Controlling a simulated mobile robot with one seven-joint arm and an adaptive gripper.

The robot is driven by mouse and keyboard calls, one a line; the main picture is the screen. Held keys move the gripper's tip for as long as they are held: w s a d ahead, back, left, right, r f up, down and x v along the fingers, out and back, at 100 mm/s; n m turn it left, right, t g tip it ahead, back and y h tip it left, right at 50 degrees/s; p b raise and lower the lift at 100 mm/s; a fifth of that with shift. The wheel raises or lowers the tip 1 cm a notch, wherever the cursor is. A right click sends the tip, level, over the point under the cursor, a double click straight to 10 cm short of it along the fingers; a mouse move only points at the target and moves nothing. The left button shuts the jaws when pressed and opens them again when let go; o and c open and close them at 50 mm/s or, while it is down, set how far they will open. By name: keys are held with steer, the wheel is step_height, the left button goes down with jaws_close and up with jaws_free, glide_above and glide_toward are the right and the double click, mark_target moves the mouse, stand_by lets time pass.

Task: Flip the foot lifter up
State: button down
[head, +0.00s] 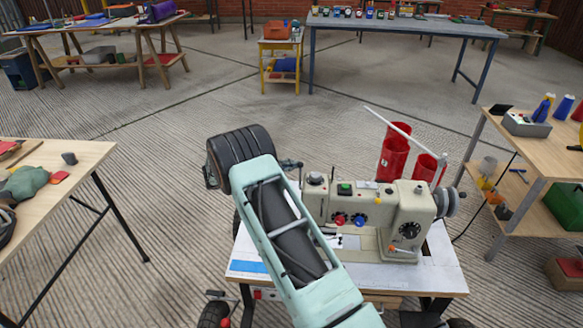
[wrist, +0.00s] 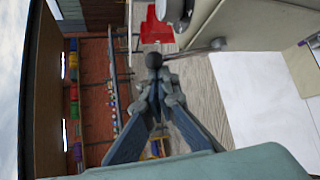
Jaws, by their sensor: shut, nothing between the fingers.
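The cream sewing machine (head: 372,210) stands on a small white-topped table. In the wrist view the foot lifter (wrist: 192,51) is a thin metal rod with a dark ball knob at its left end. The rod comes out from the side of the machine body (wrist: 250,18). My gripper (wrist: 160,82) is shut and empty, its fingertips close below the ball knob. I cannot tell whether they touch it. In the head view my arm covers most of the gripper, and only small dark parts show beside the machine's left end.
The white table top (head: 425,272) is mostly clear in front of the machine. Red cone-shaped containers (head: 395,152) stand behind it, with a white rod slanting above. A wooden bench (head: 545,150) is at right, another table (head: 50,165) at left.

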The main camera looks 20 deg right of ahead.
mark_target(300, 167)
steer(key=s+m+h+b, duration=0.1)
steer(key=b, duration=0.2)
steer(key=s+a+m+t+h+b, duration=0.1)
steer(key=b, duration=0.3)
steer(key=s+m+t+h+b, duration=0.1)
steer(key=s+m+h+b, duration=0.1)
steer(key=b, duration=0.2)
steer(key=shift+a, duration=0.35)
steer(key=shift+s+a+b, duration=0.1)
steer(key=shift+s+b, duration=0.25)
steer(key=shift+b, duration=0.1)
steer(key=shift+s+a, duration=0.1)
steer(key=r+v, duration=0.1)
steer(key=v, duration=1.1)
steer(key=shift+f, duration=0.45)
